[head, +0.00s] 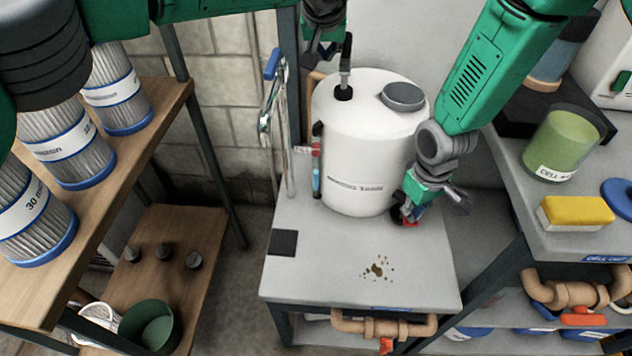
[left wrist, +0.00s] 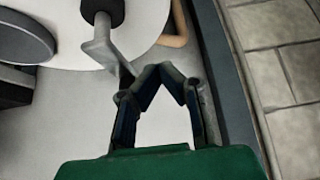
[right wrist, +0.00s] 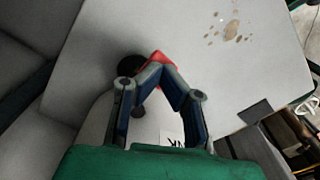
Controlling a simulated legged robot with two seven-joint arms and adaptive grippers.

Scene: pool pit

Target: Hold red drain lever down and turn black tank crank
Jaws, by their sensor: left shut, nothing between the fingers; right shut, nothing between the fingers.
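The white tank (head: 365,160) stands upright on the grey bench. Its black crank (head: 346,62) rises from the top; in the left wrist view the crank (left wrist: 103,40) shows a bent arm. My left gripper (head: 318,55) is shut and empty beside the crank; its fingertips (left wrist: 165,75) are close to the crank arm's end, and I cannot tell if they touch. The red drain lever (right wrist: 158,58) is at the tank's lower right side, by a black round part (right wrist: 131,66). My right gripper (head: 408,210) is shut with its fingertips at the lever, partly hiding it; contact is unclear.
The bench top (head: 320,265) is clear in front except for a brown stain (head: 378,268) and a dark square (head: 283,243). Filter cartridges (head: 60,145) stand on the left shelf. A yellow sponge (head: 576,212) and green jar (head: 562,142) are on the right counter.

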